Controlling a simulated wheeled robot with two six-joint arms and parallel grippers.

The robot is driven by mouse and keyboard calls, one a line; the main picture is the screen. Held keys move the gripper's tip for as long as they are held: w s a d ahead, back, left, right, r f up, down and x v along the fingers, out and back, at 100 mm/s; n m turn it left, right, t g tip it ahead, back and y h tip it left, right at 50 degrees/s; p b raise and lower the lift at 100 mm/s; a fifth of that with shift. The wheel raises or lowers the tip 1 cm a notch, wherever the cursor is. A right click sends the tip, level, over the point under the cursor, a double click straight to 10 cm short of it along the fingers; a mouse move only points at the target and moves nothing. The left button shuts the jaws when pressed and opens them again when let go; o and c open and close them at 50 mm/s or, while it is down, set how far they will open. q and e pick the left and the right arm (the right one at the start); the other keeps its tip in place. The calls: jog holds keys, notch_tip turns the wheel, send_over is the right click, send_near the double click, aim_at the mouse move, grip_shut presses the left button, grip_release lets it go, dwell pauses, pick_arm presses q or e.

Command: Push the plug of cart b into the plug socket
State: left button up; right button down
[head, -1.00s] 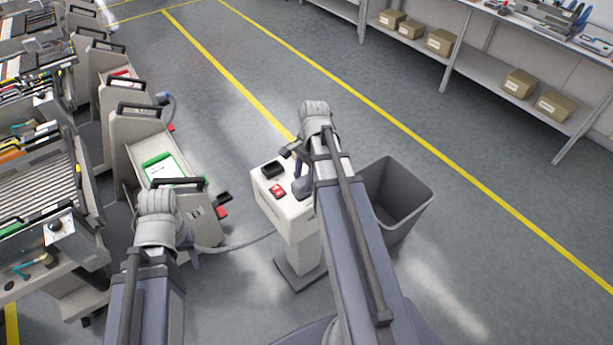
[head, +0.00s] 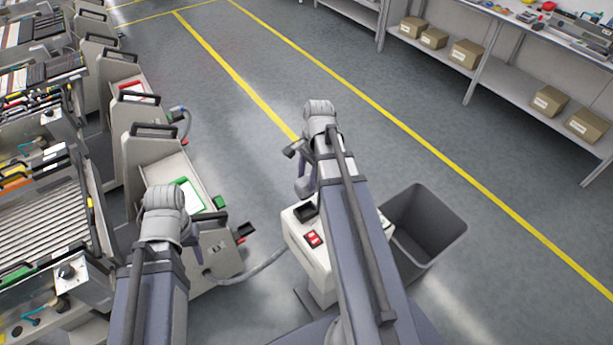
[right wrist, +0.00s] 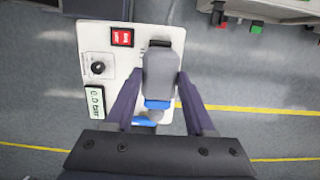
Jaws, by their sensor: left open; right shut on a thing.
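My right gripper (head: 303,188) is at the far edge of the white pedestal (head: 316,262). It is shut on a grey plug (right wrist: 160,78) with a blue ring, seen between the fingers in the right wrist view. The plug overlaps the black socket (right wrist: 160,43) there; I cannot tell whether it enters it. The socket (head: 305,212) also shows in the head view. A grey cable (head: 258,268) runs from the nearest cart (head: 150,150), which has a green-framed card, towards the pedestal. No cart letter is readable. My left gripper (head: 192,242) is open beside this cart, mostly hidden by its wrist.
The pedestal top has a red switch (right wrist: 122,37), a black knob (right wrist: 98,67) and a small display (right wrist: 95,101). A grey bin (head: 425,225) stands right of the pedestal. More carts line the left. The floor beyond the pedestal is clear up to shelves with boxes (head: 466,54).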

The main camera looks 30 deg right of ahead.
aim_at(307, 196)
jog(key=shift+w, duration=0.1)
jog(key=shift+f, duration=0.1)
notch_tip(307, 196, down, 7)
jog(key=b, duration=0.7)
jog(key=shift+f, duration=0.1)
jog(key=shift+f+b, duration=1.1)
jog(key=shift+b, duration=0.25)
dwell(1.0)
jog(key=shift+c, duration=0.9)
grip_release()
jog(key=shift+r, duration=0.15)
jog(key=r+p, duration=0.5)
jog(key=d+r+p, duration=0.1)
jog(key=r+p, duration=0.1)
jog(key=shift+d+r+p, duration=0.1)
jog(key=shift+r+p, duration=0.15)
jog(key=shift+p, duration=0.1)
